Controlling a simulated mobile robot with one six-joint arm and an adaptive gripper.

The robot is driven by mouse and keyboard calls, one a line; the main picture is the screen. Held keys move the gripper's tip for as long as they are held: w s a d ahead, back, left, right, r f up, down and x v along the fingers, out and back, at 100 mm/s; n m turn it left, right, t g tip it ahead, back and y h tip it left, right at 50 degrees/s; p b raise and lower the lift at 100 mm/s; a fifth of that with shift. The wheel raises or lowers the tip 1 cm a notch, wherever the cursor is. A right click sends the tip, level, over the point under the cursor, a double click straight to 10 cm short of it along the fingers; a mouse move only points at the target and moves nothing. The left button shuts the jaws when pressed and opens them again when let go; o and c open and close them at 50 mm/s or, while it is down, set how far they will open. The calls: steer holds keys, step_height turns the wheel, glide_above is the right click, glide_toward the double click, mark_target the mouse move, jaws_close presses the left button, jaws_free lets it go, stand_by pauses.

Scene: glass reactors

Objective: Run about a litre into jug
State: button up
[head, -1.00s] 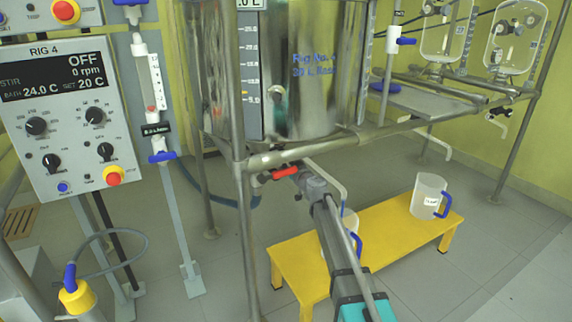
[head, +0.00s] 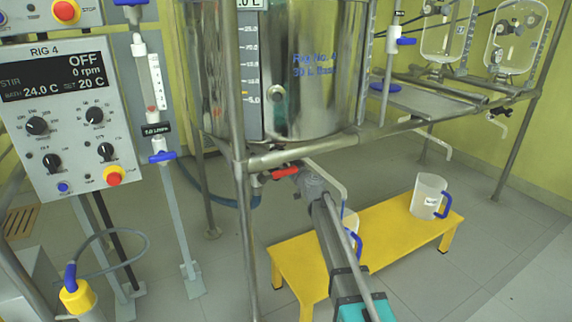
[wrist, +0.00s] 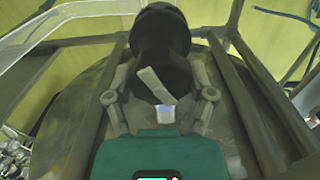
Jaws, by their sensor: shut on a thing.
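The steel vessel (head: 300,100), marked Rig No. 4, stands in a pipe frame, with a red valve lever (head: 284,172) at its bottom outlet. My gripper (head: 301,176) is shut at the right end of this lever. Its two fingers also show in the wrist view (wrist: 160,97), where the grip itself is unclear. A pale outlet pipe (head: 341,182) bends down just right of my gripper. A clear jug (head: 349,222) with a blue handle stands below it on the yellow bench (head: 391,228), mostly hidden by my arm. Any liquid in it cannot be seen.
A second clear jug (head: 428,192) with a blue handle stands at the bench's right end. The RIG 4 control panel (head: 70,120) at left reads OFF, 0 rpm. Frame legs (head: 247,245) stand close to my arm. Floor at right is free.

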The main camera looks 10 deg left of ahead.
steer(key=shift+a+m, duration=0.1)
steer(key=shift+m, duration=0.2)
steer(key=m, duration=0.4)
steer(key=shift+s, duration=0.1)
steer(key=m, duration=0.4)
steer(key=shift+m, duration=0.4)
steer(key=m, duration=0.4)
steer(key=shift+m, duration=2.2)
steer(key=shift+f, duration=0.1)
steer(key=o, duration=0.9)
steer(key=shift+o, duration=0.9)
